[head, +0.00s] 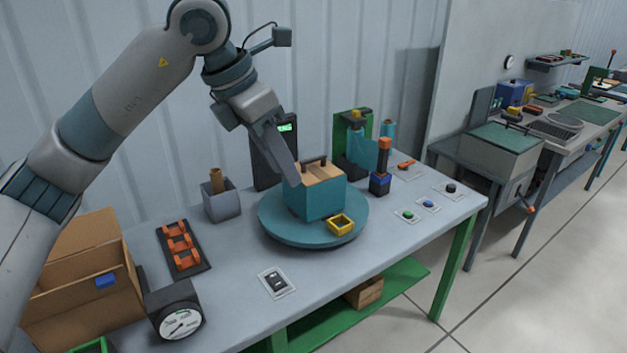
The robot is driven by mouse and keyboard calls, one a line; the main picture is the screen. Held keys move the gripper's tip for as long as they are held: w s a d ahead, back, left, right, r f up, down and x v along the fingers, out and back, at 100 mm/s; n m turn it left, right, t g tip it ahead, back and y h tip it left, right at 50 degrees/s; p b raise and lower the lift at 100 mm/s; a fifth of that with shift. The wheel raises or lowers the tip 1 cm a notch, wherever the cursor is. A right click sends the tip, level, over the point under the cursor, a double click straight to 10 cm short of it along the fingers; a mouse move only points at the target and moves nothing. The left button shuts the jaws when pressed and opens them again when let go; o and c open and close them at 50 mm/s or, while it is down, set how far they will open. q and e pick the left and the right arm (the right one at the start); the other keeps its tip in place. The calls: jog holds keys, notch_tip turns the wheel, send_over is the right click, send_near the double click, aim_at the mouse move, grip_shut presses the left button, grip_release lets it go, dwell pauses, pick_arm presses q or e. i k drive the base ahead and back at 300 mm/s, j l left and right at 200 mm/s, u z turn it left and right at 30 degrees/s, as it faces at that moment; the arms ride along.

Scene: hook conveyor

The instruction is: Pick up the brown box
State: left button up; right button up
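A large brown box (92,303) with its lid raised and a blue patch on its front stands at the table's left end, partly behind my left arm. A smaller brown wooden box (364,292) sits on the green shelf under the table. My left gripper (293,178) points down at the rear left edge of a teal box with a tan top and dark handle (318,200), far from both brown boxes. Its fingers overlap in this view, so their opening is unclear, as is any contact. My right gripper is out of view.
The teal box and a small yellow tray (341,224) rest on a round teal turntable (290,235). A gauge (180,322), an orange-handled rack (181,248) and a grey holder (221,201) stand at left. Buttons (428,204) line the right. The table's front middle is mostly clear.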

aim_at(321, 191)
jog(key=i, duration=1.45)
